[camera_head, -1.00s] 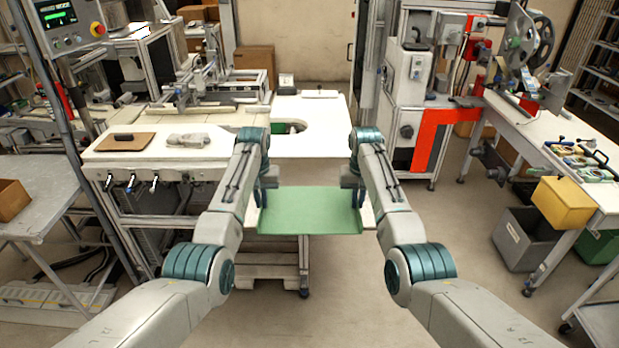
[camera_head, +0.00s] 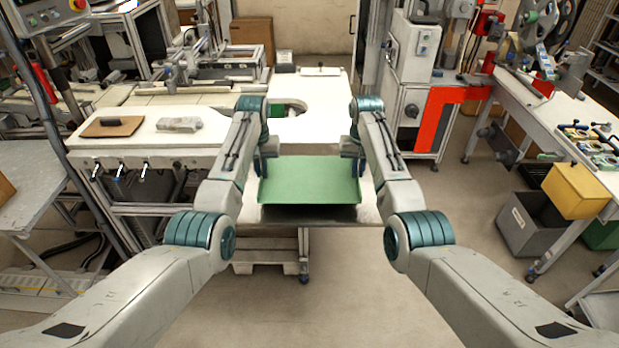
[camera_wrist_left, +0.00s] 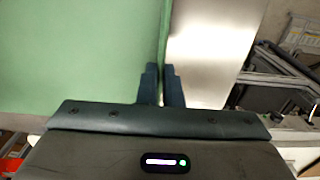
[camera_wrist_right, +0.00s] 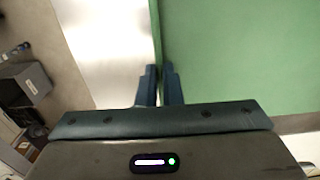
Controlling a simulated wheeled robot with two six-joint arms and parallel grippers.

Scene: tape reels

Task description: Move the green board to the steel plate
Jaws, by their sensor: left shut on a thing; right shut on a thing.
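The green board (camera_head: 310,181) is a shallow tray-like sheet held level between my two grippers in the head view. My left gripper (camera_head: 268,170) is shut on its left edge, and the left wrist view shows the fingers (camera_wrist_left: 160,80) pinching the green rim. My right gripper (camera_head: 352,168) is shut on its right edge; its fingers (camera_wrist_right: 158,80) show in the right wrist view. The steel plate shows as a shiny surface beside the board in the left wrist view (camera_wrist_left: 212,45) and right wrist view (camera_wrist_right: 105,45). Dark shadow lies below the board's front edge; the gap's height is unclear.
A white table (camera_head: 318,95) with a cut-out extends behind the board. A bench on the left carries a brown clipboard-like board (camera_head: 110,126) and a grey part (camera_head: 180,124). A side table on the right has a yellow bin (camera_head: 577,188). Floor in front is clear.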

